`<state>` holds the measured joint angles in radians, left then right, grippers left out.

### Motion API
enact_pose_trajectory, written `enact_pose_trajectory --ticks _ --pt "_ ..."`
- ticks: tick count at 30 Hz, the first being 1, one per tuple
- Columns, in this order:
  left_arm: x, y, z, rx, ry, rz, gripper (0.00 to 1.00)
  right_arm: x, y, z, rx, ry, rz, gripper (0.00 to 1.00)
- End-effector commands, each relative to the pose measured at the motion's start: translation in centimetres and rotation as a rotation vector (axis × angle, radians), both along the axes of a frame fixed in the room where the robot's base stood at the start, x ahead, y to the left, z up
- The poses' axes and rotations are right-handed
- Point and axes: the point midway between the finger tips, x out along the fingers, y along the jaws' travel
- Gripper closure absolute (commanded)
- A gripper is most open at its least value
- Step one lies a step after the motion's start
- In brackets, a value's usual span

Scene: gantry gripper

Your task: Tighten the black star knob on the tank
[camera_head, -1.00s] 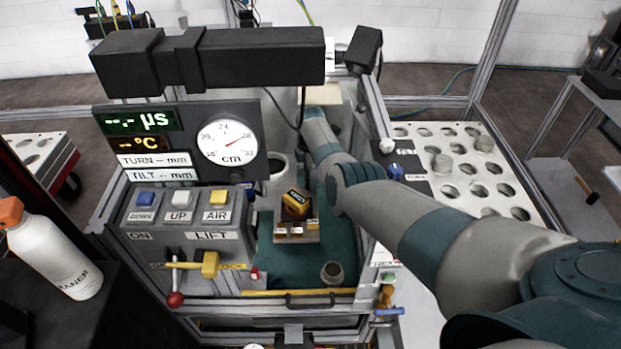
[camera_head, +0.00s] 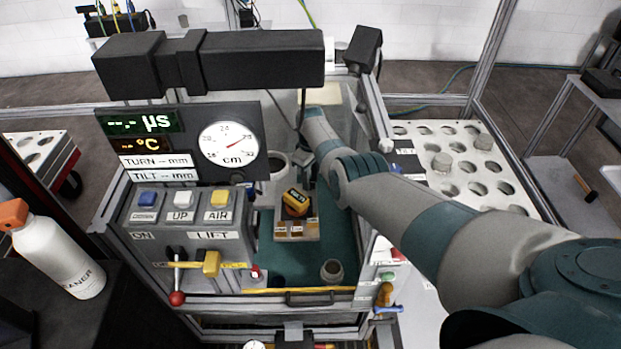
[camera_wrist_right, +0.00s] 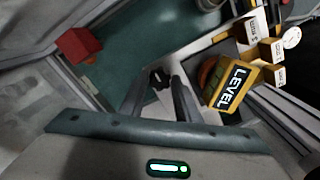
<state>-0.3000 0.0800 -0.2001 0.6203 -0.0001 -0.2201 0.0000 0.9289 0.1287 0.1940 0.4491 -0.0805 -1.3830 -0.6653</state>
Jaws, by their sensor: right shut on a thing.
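The tank (camera_head: 335,228) is an open frame box with a teal floor in the middle of the head view. My right arm reaches over its right side, and its gripper end is mostly hidden there. In the right wrist view my right gripper (camera_wrist_right: 168,84) is shut on a small dark knob (camera_wrist_right: 160,76), which shows between the fingertips. This appears to be the black star knob, but its lobes are too small and dark to make out. I cannot pick the knob out in the head view. My left gripper is not in view.
A yellow LEVEL block (camera_wrist_right: 232,84) sits close beside the right fingers; it also shows in the head view (camera_head: 295,203). A red block (camera_wrist_right: 78,45) is at the wrist view's left. A button panel (camera_head: 185,235), gauge board (camera_head: 185,145) and white bottle (camera_head: 60,255) stand left.

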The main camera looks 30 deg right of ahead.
Motion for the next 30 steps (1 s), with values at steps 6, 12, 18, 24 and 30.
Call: enact_pose_trajectory --ticks 6,12,18,24,30 --pt "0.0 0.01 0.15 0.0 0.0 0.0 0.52 0.04 -0.05 0.08 -0.001 0.0 -0.206 0.93" --pt "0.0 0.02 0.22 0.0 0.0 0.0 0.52 0.07 -0.04 0.1 -0.001 -0.001 -0.396 0.93" --pt "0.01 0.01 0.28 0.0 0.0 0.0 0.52 0.08 -0.04 0.11 0.0 -0.002 -0.586 0.93" --pt "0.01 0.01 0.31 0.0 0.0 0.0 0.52 0.09 -0.02 0.12 -0.001 -0.002 -0.776 0.93" --pt "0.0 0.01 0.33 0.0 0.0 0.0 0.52 0.1 -0.04 0.13 -0.002 -0.003 -0.966 0.93"
